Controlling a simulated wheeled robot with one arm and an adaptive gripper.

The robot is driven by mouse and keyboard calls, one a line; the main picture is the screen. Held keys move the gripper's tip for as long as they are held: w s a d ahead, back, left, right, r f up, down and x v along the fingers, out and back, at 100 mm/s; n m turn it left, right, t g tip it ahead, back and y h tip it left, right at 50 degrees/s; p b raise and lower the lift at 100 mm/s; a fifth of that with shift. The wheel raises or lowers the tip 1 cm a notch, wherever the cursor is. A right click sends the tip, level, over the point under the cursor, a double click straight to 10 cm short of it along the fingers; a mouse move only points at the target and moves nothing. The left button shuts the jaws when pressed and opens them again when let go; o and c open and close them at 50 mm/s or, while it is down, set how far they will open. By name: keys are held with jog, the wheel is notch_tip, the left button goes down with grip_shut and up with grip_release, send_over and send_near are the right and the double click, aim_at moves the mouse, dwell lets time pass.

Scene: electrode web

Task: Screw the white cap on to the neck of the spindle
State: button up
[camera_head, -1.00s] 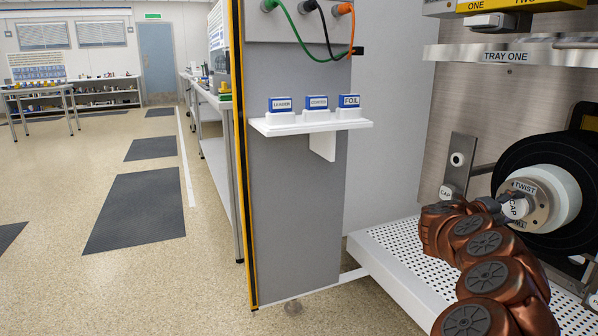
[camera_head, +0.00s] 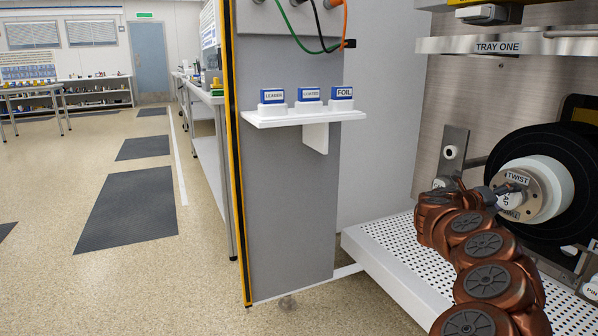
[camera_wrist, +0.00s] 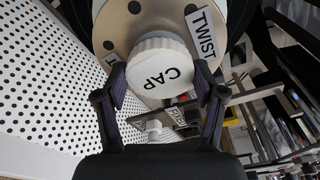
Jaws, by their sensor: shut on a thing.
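The white cap (camera_wrist: 163,68), marked CAP, sits in front of the spindle's round metal face (camera_wrist: 118,22) in the wrist view, over its neck. It also shows in the head view (camera_head: 504,199), partly covered by my gripper. The neck is hidden behind the cap, and I cannot tell how far the cap is seated. The spindle face (camera_head: 536,194) carries a TWIST label and has a white core and a black roll around it. My gripper (camera_wrist: 160,80) is shut on the cap, one finger on each side. Its CAP lettering is tilted in the wrist view.
A perforated white shelf (camera_head: 385,250) lies below my arm. A metal bracket (camera_head: 453,160) with a white knob stands left of the spindle. The TRAY ONE ledge (camera_head: 510,46) runs above. A small shelf (camera_head: 300,118) with labelled blocks is on the grey panel.

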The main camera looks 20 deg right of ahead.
jog(key=shift+m, duration=0.6)
jog(key=o, duration=1.5)
jog(key=shift+o, duration=0.2)
jog(key=shift+a, duration=0.1)
jog(key=a, duration=0.8)
jog(key=shift+a, duration=0.4)
jog(key=shift+r, duration=0.1)
